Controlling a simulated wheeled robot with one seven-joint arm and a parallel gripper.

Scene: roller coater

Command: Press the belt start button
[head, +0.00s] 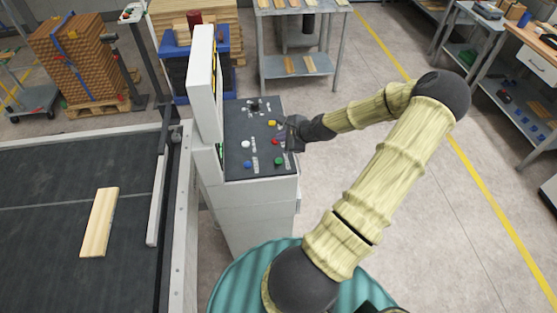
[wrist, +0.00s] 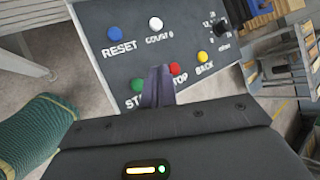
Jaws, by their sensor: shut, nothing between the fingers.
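The control panel (head: 262,175) is a dark sloped plate on a white cabinet, right of the belt. The green button (head: 278,161) sits at its near right corner; in the wrist view the green button (wrist: 137,85) has a label beginning "ST", partly hidden by my fingers. The red button (head: 275,142), labelled "TOP" as far as visible, is beside it and shows in the wrist view (wrist: 174,69). My gripper (head: 291,134) is shut and empty at the panel's right edge. In the wrist view its fingertips (wrist: 161,70) appear between green and red; contact cannot be told.
Yellow "BACK" (wrist: 202,57), blue "RESET" (wrist: 114,33) and white "COUNT 0" (wrist: 156,23) buttons and a black knob (wrist: 222,28) share the panel. A white upright screen (head: 203,85) stands on its left. A wooden board (head: 99,222) lies on the dark belt (head: 50,255).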

